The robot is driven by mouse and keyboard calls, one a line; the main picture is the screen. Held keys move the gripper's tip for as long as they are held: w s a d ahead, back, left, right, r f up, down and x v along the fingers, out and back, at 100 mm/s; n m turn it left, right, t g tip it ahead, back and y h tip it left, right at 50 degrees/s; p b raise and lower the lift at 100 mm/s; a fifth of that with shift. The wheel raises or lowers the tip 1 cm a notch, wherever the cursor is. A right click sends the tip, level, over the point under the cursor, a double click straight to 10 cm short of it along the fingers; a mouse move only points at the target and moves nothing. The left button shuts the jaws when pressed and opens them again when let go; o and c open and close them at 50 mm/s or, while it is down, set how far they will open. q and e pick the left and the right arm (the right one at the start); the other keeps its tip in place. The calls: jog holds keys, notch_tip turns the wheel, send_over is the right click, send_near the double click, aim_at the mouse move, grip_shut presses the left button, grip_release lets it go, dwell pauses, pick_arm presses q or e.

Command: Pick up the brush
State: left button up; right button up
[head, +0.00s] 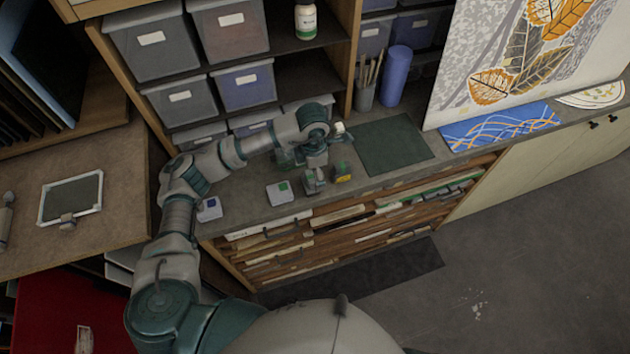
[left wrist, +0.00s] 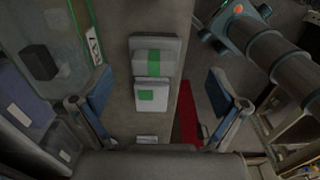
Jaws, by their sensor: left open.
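Several brushes (head: 370,70) stand upright in a grey cup (head: 364,96) at the back of the counter, beside a blue cylinder. My left gripper (head: 300,171) is over the counter, to the left of and nearer than the cup, apart from the brushes. In the left wrist view, its two blue-padded fingers (left wrist: 162,100) are spread wide with nothing held between them. Small white boxes with green marks (left wrist: 151,95) lie below, in the gap between the fingers. No brush can be made out in the left wrist view. My right gripper is not seen.
A dark green mat (head: 393,144) lies right of the gripper. The blue cylinder (head: 396,76) stands close to the cup.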

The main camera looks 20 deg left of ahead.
aim_at(307, 177)
pick_arm(q)
jog(key=a+f+p, duration=0.1)
jog(key=a+f, duration=0.1)
jog(key=shift+f, duration=0.3)
jog(key=f, duration=0.1)
jog(key=f+p, duration=0.1)
jog(key=f, duration=0.1)
jog(key=shift+w+d+f, duration=0.1)
jog(key=shift+w+d, duration=0.05)
jog(key=shift+d, duration=0.05)
jog(key=shift+d+f, duration=0.1)
jog(key=shift+d, duration=0.65)
jog(key=shift+c, duration=0.5)
jog(key=c, duration=0.8)
jog(key=shift+a, duration=0.3)
jog(key=c, duration=0.3)
jog(key=shift+a, duration=0.4)
jog(key=shift+c, duration=0.3)
jog(key=shift+r, duration=0.2)
jog(key=r, duration=0.3)
jog(key=r+b, duration=0.1)
jog(key=r, duration=0.2)
jog(key=d+r+b, duration=0.1)
jog(key=r, duration=0.2)
jog(key=shift+a+r, duration=0.1)
jog(key=shift+r, duration=0.15)
jog(key=shift+a, duration=0.25)
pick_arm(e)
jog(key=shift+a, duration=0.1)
